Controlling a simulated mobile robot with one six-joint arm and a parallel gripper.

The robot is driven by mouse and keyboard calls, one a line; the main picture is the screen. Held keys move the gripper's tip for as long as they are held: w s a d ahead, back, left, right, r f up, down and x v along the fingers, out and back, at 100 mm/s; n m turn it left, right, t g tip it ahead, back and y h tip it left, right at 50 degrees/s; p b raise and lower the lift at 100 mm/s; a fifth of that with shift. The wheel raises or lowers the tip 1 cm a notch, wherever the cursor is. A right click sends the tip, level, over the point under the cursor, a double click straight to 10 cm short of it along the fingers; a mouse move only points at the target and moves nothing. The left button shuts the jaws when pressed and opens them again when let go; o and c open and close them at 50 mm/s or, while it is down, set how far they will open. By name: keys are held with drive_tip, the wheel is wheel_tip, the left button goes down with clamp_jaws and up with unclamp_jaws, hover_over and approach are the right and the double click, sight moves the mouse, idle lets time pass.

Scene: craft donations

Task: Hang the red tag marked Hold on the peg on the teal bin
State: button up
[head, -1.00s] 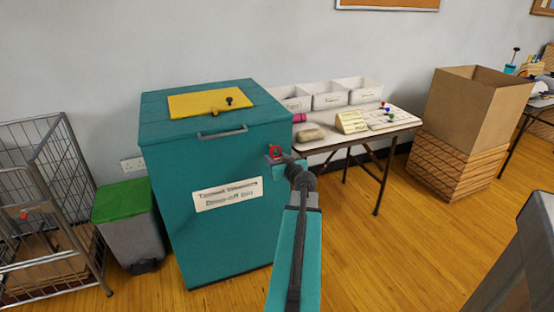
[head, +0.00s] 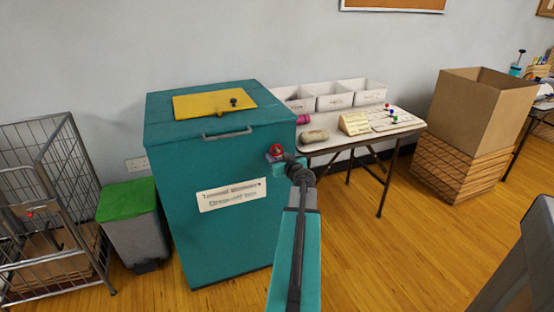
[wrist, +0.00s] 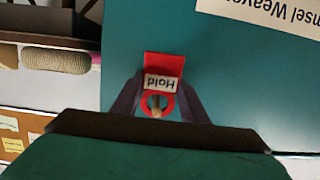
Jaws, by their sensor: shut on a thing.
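The teal bin (head: 225,160) stands left of centre in the head view, its front filling much of the wrist view (wrist: 240,75). My gripper (head: 277,160) is at the upper right of the bin's front. In the wrist view my gripper (wrist: 160,92) is shut on the red tag (wrist: 165,64), which has a white label reading Hold, upside down. The tag's red ring lies between the fingers. A small tan round end, probably the peg (wrist: 157,111), shows within the ring. I cannot tell whether it passes through. The tag also shows in the head view (head: 276,150).
A folding table (head: 408,127) with white trays stands right of the bin. A cardboard box (head: 470,115) is farther right. A grey bin with a green lid (head: 127,201) and a wire cage (head: 70,150) stand left. Bare floor lies in front.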

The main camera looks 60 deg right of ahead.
drive_tip(key=shift+w+d+b, duration=0.2)
drive_tip(key=shift+w+b, duration=0.1)
drive_tip(key=shift+b, duration=0.6)
